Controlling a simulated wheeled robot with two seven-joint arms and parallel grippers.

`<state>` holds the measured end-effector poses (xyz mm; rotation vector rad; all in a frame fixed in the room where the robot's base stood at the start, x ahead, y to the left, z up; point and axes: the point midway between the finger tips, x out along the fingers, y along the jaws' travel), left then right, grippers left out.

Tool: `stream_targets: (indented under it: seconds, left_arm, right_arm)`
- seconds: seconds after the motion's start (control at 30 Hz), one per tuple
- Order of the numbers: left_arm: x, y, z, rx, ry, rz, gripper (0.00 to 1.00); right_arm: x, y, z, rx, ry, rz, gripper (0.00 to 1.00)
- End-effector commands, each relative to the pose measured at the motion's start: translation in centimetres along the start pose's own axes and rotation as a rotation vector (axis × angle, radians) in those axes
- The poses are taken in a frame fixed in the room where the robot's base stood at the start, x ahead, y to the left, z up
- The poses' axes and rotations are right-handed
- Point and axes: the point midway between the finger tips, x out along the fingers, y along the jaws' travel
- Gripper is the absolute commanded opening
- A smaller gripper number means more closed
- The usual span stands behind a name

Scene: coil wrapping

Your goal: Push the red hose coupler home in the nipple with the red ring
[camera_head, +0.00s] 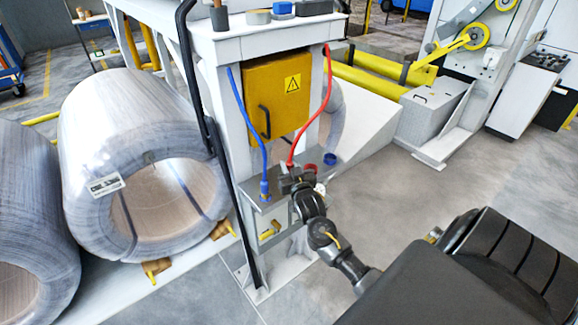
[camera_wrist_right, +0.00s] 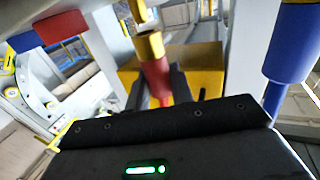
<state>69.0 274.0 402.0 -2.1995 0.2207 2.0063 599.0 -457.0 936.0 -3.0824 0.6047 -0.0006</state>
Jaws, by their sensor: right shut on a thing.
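My right gripper (camera_head: 291,178) is shut on the red hose coupler, at the lower end of the red hose (camera_head: 326,90). In the right wrist view the red coupler (camera_wrist_right: 156,75) sits between the dark fingers, and its brass end (camera_wrist_right: 150,45) sticks out free. The red ring (camera_head: 330,158) is on the shelf to the right of the gripper, apart from the coupler; it also shows in the wrist view (camera_wrist_right: 60,27). The nipple inside the ring cannot be made out. My left gripper is not in view.
A blue ring (camera_head: 309,170) is close beside the red one. The blue coupler (camera_head: 264,188) on the blue hose (camera_head: 246,130) stands left of my gripper. A yellow cabinet (camera_head: 276,95) is behind. Wrapped coils (camera_head: 130,105) lie left; floor at right is open.

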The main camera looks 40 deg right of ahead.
Motion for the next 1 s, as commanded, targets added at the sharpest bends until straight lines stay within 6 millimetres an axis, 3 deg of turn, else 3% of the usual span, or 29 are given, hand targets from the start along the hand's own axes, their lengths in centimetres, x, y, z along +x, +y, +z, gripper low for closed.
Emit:
stream_targets:
  seconds: [1.0]
  left_arm:
    - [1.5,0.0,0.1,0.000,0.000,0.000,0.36]
  right_arm:
    - [0.0,0.0,2.6,0.000,0.000,0.000,0.00]
